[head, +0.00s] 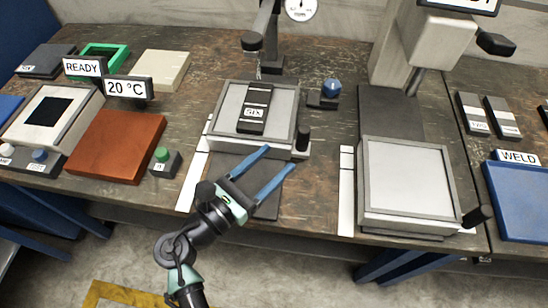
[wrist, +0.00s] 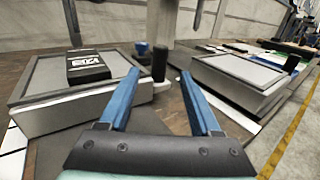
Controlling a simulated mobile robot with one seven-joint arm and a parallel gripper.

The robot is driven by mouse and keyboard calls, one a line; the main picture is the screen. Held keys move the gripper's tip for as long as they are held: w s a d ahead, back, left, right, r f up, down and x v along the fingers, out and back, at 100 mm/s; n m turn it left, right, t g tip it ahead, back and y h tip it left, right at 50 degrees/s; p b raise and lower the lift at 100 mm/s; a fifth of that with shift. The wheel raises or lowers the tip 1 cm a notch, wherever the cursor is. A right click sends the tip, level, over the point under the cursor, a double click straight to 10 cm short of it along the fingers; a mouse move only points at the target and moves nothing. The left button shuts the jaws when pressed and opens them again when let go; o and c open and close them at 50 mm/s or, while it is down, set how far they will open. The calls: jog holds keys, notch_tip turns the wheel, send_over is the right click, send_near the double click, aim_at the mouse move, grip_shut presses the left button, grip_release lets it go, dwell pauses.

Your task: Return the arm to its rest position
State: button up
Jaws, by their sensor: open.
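My gripper (head: 267,175) is open and empty, with two blue fingers. It hangs over the front edge of the wooden bench, just in front of a grey square stage (head: 227,101). It also shows in the wrist view (wrist: 165,85), with a clear gap between its fingers. A black labelled block (head: 256,107) lies on that stage, apart from the fingers; it is also in the wrist view (wrist: 87,66). My arm reaches up from the bottom of the head view.
A second grey stage (head: 408,178) stands to the right. A black knob (head: 303,139) is close to my fingers. A brown-red plate (head: 117,146) and a green button (head: 161,154) are at left. A blue tray (head: 520,200) is at far right. The floor in front is open.

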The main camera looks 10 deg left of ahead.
dwell(0.3)
jog(key=w+d+r+m+t+y+p, duration=0.1)
jog(key=w+r+m+y+p, duration=0.15)
jog(key=r+m, duration=0.6)
jog(key=w+d+r+m+t+y+p, duration=0.1)
jog(key=w+r+m+t+p, duration=0.2)
jog(key=r, duration=1.1)
jog(key=w+d+r+m+y+p, duration=0.1)
jog(key=w+d+r+m+y, duration=0.15)
jog(key=r+m, duration=0.7)
jog(key=s+r+m+t+y+p, duration=0.1)
jog(key=s+r, duration=0.3)
jog(key=r, duration=0.6)
jog(key=s+d+r+m+t+y+p, duration=0.1)
jog(key=s+r+m+t, duration=0.3)
jog(key=r, duration=0.6)
jog(key=s+r+m+t+y+p, duration=0.1)
jog(key=s+r+m+t+y, duration=0.1)
jog(key=s+r, duration=0.4)
notch_tip(320, 180, up, 4)
jog(key=shift+s+d+f+m+t, duration=0.1)
jog(key=shift+s+d+m+t, duration=0.05)
jog(key=shift+m+t, duration=0.5)
jog(key=shift+f, duration=0.1)
